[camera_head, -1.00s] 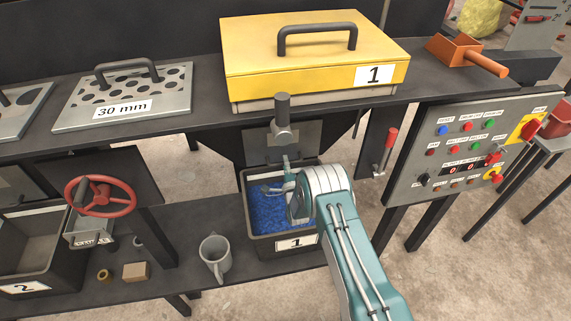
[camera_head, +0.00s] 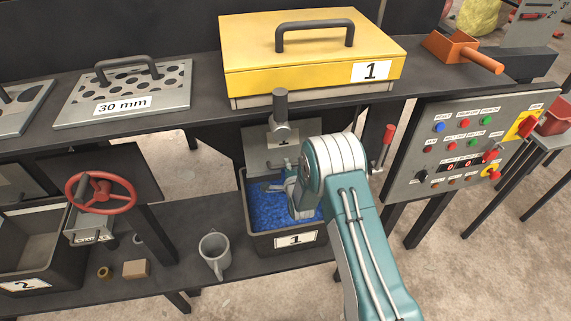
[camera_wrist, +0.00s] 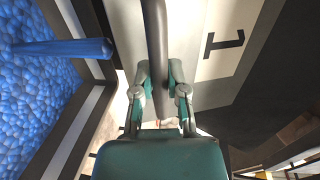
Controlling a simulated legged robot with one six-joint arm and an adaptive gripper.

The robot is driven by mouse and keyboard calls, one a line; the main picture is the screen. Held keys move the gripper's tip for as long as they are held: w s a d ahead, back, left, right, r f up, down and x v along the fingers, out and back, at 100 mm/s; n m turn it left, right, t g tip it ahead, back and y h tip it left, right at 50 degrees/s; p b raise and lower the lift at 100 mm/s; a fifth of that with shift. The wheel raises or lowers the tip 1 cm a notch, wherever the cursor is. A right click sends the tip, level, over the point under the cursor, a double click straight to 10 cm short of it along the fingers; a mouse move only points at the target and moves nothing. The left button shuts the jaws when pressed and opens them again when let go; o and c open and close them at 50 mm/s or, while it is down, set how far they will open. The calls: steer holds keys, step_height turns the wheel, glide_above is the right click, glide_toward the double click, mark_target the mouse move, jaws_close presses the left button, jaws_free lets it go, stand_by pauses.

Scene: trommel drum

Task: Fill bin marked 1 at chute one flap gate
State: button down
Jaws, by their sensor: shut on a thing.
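Bin 1 (camera_head: 290,241) stands on the lower shelf under chute one, holding blue granules (camera_head: 266,212). The grey flap gate plate (camera_head: 258,152) hangs above it at the chute mouth. My gripper (camera_head: 276,186) is at the gate, over the bin, partly hidden behind my wrist. In the wrist view, my gripper (camera_wrist: 160,92) has its fingers on both sides of a dark grey bar (camera_wrist: 157,45) and is shut on it. A pale plate marked 1 (camera_wrist: 215,60) lies behind the bar. Blue granules (camera_wrist: 30,110) fill the left side of that view.
A yellow lidded box marked 1 (camera_head: 310,62) sits above the chute. A red-handled lever (camera_head: 384,148) and control panel (camera_head: 470,150) are to the right. A red handwheel (camera_head: 101,194) and bin 2 (camera_head: 30,275) are farther left.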

steer(key=s+d+r+g+h, duration=0.1)
steer(key=s+r+g, duration=0.3)
steer(key=s+r, duration=0.1)
steer(key=shift+d+r+g, duration=0.15)
steer(key=shift+r+g, duration=0.25)
steer(key=shift+r, duration=0.3)
steer(key=c, duration=0.6)
jaws_free()
steer(key=shift+r, duration=0.1)
steer(key=shift+c, duration=0.2)
steer(key=v, duration=1.1)
steer(key=shift+s+r, duration=0.2)
steer(key=shift+s, duration=0.15)
